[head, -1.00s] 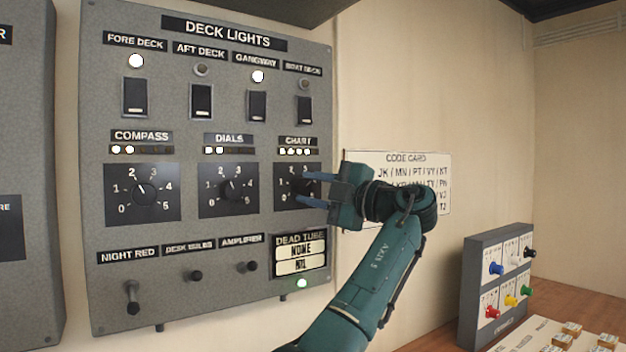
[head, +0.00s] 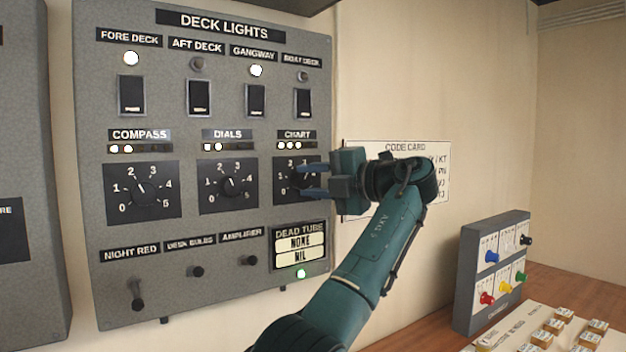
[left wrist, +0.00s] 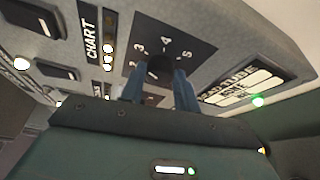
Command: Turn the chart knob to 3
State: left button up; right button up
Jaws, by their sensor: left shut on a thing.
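The chart knob (left wrist: 160,68) is a dark knob on a black dial plate (left wrist: 190,42) numbered around its edge. In the head view the plate sits at the right of the grey deck lights panel (head: 230,260). My left gripper (head: 306,181) reaches in from the right and is shut on the knob, with one blue finger on each side, as the left wrist view (left wrist: 160,76) also shows. The fingers hide most of the knob in the head view, and I cannot clearly read its pointer. Three lamps in the chart lamp strip (head: 296,145) are lit. My right gripper is not in view.
The compass knob (head: 141,188) and dials knob (head: 229,185) are to the left. Switches are above and small levers below. A code card (head: 430,205) hangs behind my arm. A box with coloured knobs (head: 490,275) stands at the right on the wooden desk.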

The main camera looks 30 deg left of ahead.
pick_arm(q)
jog(key=o, duration=1)
jog(key=shift+c, duration=0.2)
jog(key=s+d, duration=0.1)
jog(key=d, duration=1.2)
jog(key=shift+s+r, duration=0.4)
jog(key=shift+r, duration=0.05)
